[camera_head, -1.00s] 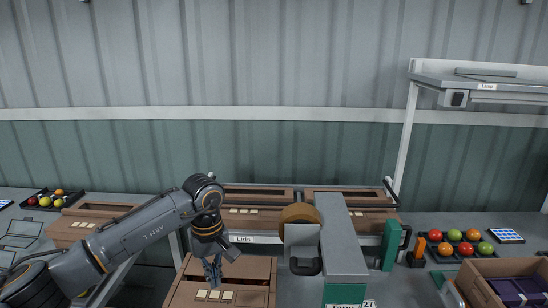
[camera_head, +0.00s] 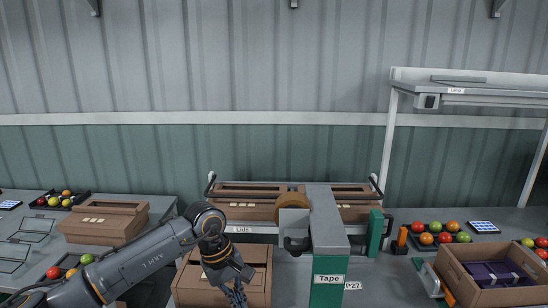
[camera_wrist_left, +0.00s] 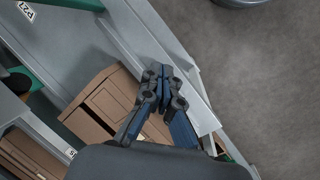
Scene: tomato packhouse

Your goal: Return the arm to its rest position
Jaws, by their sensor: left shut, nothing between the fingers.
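My left arm comes in from the left in the head view. Its gripper (camera_head: 236,297) is at the bottom of the picture, in front of a closed brown carton (camera_head: 258,256) and partly over it. The left wrist view shows the gripper (camera_wrist_left: 163,88) with its fingers together and nothing between them. The carton (camera_wrist_left: 97,101) is below and beside the fingers there, and a strip of grey floor (camera_wrist_left: 255,70) lies to the right. My right gripper is not in view.
The tape machine (camera_head: 327,235) stands right of the carton, with the lids rack (camera_head: 262,230) behind. Another carton (camera_head: 98,224) and a tomato tray (camera_head: 58,200) stand on the left bench. At right are a tomato tray (camera_head: 437,237) and an open box (camera_head: 452,277).

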